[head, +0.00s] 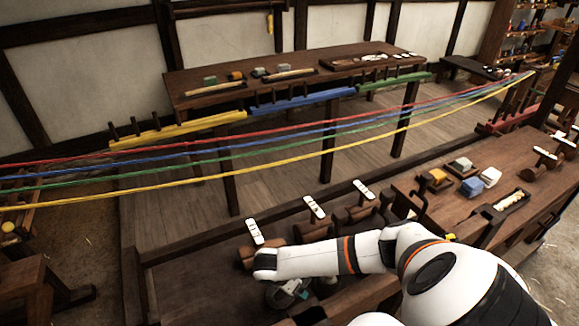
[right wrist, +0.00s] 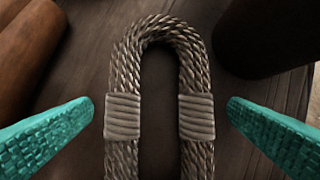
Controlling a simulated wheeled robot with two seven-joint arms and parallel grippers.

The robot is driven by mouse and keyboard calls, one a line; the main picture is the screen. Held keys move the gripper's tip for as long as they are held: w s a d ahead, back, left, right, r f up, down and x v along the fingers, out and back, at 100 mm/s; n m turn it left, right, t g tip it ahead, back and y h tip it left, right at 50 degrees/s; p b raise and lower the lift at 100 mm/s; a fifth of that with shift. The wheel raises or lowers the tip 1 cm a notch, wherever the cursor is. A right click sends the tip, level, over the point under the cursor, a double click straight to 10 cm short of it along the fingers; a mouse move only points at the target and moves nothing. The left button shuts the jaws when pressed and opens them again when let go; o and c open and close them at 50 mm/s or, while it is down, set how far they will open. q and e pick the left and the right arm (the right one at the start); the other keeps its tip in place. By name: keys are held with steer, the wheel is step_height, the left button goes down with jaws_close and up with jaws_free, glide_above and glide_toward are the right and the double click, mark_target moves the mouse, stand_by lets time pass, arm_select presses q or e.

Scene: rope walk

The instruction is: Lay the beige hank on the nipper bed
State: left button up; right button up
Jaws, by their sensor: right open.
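A beige-brown rope hank (right wrist: 128,70) shows in the right wrist view as an upside-down U, with a pale wrapped band on each leg. It lies on a dark wooden surface. My right gripper (right wrist: 160,102) is open, its two teal fingers on either side of the hank with gaps between them and the rope. In the head view my right gripper (head: 288,293) is low over the near bench, partly behind my forearm, and the hank cannot be made out there. I cannot tell which part is the nipper bed. My left gripper is not in view.
Round wooden pieces with white labels (head: 314,207) stand along the near bench (head: 190,285). Colored blocks (head: 471,187) and a tray of pale pieces (head: 513,201) are at right. Red, blue, green and yellow ropes (head: 250,170) stretch across. A long table (head: 215,88) stands behind.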

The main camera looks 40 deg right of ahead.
steer(key=shift+c, duration=0.4)
steer(key=shift+r, duration=0.1)
steer(key=c, duration=1.1)
